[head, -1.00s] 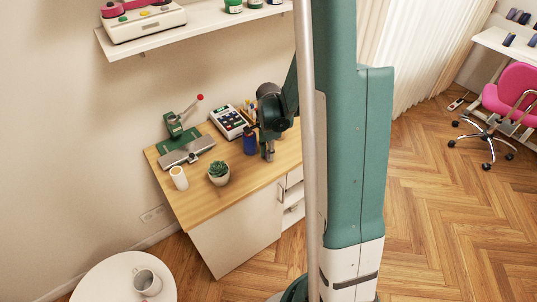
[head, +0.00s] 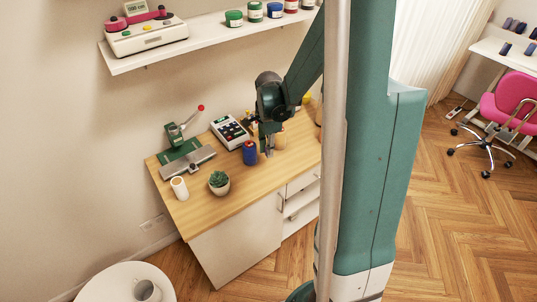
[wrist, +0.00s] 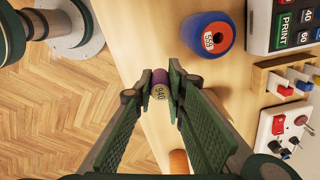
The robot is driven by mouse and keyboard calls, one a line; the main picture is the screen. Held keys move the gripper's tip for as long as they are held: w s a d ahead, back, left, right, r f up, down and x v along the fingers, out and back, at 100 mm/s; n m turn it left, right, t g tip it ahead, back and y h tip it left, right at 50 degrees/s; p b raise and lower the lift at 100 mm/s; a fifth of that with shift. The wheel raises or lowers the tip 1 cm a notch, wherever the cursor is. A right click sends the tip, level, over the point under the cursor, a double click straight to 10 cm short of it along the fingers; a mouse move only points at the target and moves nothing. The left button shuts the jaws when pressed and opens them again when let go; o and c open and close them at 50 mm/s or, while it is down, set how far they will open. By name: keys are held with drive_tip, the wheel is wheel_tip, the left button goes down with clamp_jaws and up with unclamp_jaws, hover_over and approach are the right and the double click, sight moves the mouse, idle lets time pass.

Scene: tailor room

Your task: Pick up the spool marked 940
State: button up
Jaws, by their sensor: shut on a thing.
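The spool marked 940 (wrist: 160,91) shows in the wrist view, with a purple part on top and a pale label facing me. My gripper (wrist: 161,101) is shut on it, with a dark green finger on each side. In the head view my gripper (head: 269,151) points down over the right part of the wooden desk; the held spool cannot be made out there. Whether it still touches the desk I cannot tell.
A blue spool with an orange face (wrist: 208,40) stands close by on the desk (head: 225,205). An orange-tan spool (wrist: 179,161) is near the right finger. A label printer (head: 229,132), a potted plant (head: 219,182) and a white spool (head: 179,188) also stand there.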

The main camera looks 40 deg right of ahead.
drive_tip(key=shift+r, duration=0.65)
